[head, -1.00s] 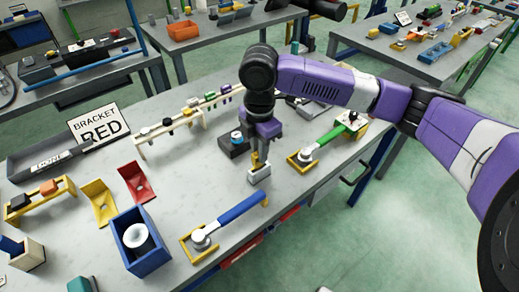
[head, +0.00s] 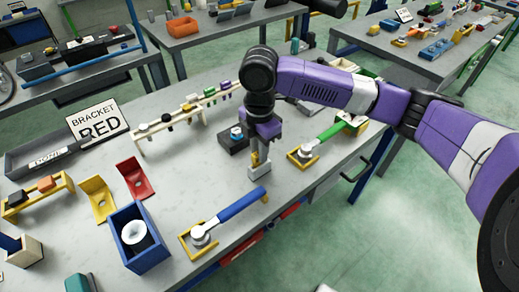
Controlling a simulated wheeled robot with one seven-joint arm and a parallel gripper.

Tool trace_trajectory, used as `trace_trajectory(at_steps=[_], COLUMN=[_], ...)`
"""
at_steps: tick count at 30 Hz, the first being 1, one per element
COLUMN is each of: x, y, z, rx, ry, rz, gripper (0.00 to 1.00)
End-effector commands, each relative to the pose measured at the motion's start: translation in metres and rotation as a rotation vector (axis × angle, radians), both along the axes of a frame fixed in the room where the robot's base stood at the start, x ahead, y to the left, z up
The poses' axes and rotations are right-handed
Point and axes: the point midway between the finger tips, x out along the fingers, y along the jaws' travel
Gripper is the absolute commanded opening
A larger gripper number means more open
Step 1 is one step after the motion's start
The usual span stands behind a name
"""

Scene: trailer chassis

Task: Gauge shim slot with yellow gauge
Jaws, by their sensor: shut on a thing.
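My gripper (head: 260,152) points down over the middle of the near workbench. It is shut on a small yellow piece, the yellow gauge (head: 254,158), of which only a narrow part shows between the fingers. Directly beneath is a small light-grey block (head: 260,171) with a pale front, standing on the bench; it may be the shim slot block. The gauge's lower end meets the top of this block in the picture. Whether it sits inside a slot or only rests on or in front of it, I cannot tell. The slot opening is hidden.
A dark block with a blue knob (head: 236,133) stands just behind left. A blue-handled tool in a yellow frame (head: 185,240) lies in front, a green-handled one (head: 327,134) to the right. A rack (head: 190,120) stands behind. Bare bench (head: 195,170) lies to the left.

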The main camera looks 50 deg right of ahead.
Motion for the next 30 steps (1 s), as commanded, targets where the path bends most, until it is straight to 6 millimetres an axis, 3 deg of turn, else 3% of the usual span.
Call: trace_trajectory(at_steps=[30], x=[0.0001], y=[-0.0001], z=[-0.0074], rx=[0.0], ry=[0.0], rz=[0.0], gripper=[0.0])
